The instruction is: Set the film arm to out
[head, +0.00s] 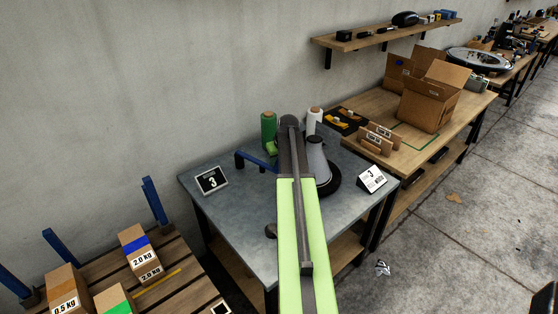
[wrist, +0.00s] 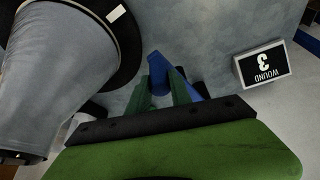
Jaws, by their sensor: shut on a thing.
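The film arm (head: 258,161) is a blue bar over the left back part of a grey table. It also shows in the wrist view (wrist: 157,64), between my gripper's green fingers. My gripper (wrist: 161,80) is shut on this blue bar. In the head view my own light green arm hides most of the gripper and the bar's right end. A grey tapered body with a black round base (head: 317,163) stands right of my arm. It fills the left of the wrist view (wrist: 55,85).
The grey table (head: 235,218) carries a green roll (head: 268,127), a white roll (head: 314,118), a left sign (head: 211,180) and a right sign (head: 372,178). A pallet with boxes (head: 140,252) stands front left. A wooden bench (head: 405,160) with a carton adjoins on the right.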

